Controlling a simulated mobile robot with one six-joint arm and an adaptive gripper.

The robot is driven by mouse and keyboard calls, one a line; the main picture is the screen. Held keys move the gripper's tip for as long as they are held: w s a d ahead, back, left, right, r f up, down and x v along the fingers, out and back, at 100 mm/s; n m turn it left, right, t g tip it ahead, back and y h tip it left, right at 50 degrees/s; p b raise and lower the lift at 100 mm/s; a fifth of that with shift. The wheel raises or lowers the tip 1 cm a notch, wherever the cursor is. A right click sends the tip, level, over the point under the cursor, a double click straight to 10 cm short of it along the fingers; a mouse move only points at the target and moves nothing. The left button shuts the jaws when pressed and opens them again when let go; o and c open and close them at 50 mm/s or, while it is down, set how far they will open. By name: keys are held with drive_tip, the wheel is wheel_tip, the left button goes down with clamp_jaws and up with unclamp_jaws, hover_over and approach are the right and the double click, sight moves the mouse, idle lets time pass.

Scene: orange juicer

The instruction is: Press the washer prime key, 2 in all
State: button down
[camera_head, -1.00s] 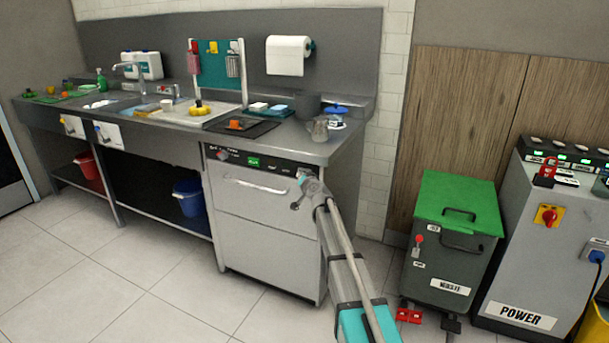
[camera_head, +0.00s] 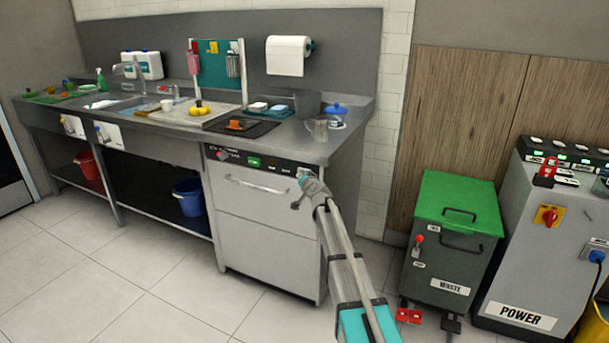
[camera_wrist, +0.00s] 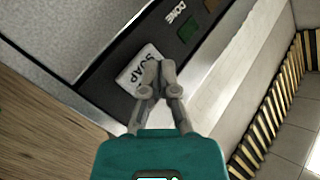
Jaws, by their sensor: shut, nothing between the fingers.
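The washer (camera_head: 266,225) is a steel front-loading unit under the counter with a dark control panel (camera_head: 240,157) along its top. The panel has a reddish knob (camera_head: 222,155) and a lit green display (camera_head: 254,162). My gripper (camera_head: 303,176) is shut and empty at the panel's right end. A dark green square (camera_wrist: 188,29) lies beyond, near the word DONE. No key marked prime is legible, and I cannot tell whether the fingertips touch the panel.
The washer's bar handle (camera_head: 258,186) lies below the panel. A glass jug (camera_head: 318,129) stands on the counter above my gripper. A green-lidded waste bin (camera_head: 455,210) and a power cabinet (camera_head: 548,235) stand right. The floor before the washer is clear.

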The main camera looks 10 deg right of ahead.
drive_tip(key=shift+w+d, duration=0.5)
drive_tip(key=shift+w, duration=0.2)
idle(1.5)
drive_tip(key=shift+s+a, duration=0.1)
drive_tip(key=shift+s, duration=0.05)
drive_tip(key=shift+s+a, duration=0.45)
drive_tip(key=shift+s, duration=0.15)
drive_tip(key=shift+s+a, duration=0.75)
drive_tip(key=shift+s, duration=0.3)
drive_tip(key=shift+s+a, duration=0.7)
drive_tip(key=shift+s, duration=0.3)
idle(1.1)
